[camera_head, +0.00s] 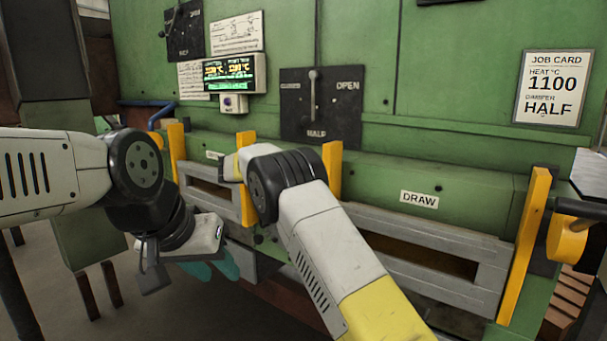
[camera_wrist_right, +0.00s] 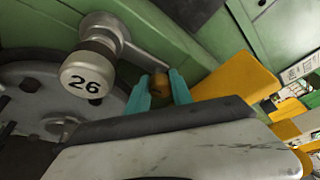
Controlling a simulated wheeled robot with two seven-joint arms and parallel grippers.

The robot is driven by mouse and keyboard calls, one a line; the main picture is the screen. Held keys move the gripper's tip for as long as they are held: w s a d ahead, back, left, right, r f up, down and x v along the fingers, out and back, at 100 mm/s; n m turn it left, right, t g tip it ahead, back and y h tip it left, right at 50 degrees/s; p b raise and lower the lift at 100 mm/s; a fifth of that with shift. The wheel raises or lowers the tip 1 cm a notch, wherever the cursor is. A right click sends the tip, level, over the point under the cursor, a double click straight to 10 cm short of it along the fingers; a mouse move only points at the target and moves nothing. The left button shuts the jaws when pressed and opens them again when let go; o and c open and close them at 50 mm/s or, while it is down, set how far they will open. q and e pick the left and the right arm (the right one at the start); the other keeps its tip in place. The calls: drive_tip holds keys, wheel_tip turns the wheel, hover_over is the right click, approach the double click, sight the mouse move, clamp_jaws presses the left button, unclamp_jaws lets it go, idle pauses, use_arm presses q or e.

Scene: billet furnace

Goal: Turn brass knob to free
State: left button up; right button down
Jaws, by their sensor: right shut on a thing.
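The brass knob (camera_wrist_right: 160,87) shows in the right wrist view as a small brown-gold piece. It sits between the two teal fingers of my right gripper (camera_wrist_right: 162,91), which is shut on it. Much of the knob is hidden by the fingers, and I cannot tell how far it is turned. In the head view my right arm hides the right gripper and the knob. My left gripper (camera_head: 212,266) hangs low at the left in the head view, its teal fingers pointing down and right, clear of the panel. I cannot tell whether its fingers are apart.
A grey cylinder marked 26 (camera_wrist_right: 86,77) stands close beside the right gripper, by a round grey plate (camera_wrist_right: 40,95). The green furnace front carries a damper lever (camera_head: 313,95), a lit display (camera_head: 230,73), a job card (camera_head: 552,87), and yellow-posted slots, one labelled DRAW (camera_head: 419,199).

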drive_tip(key=c, duration=1.1)
unclamp_jaws()
drive_tip(key=shift+c, duration=0.2)
drive_tip(key=v, duration=0.8)
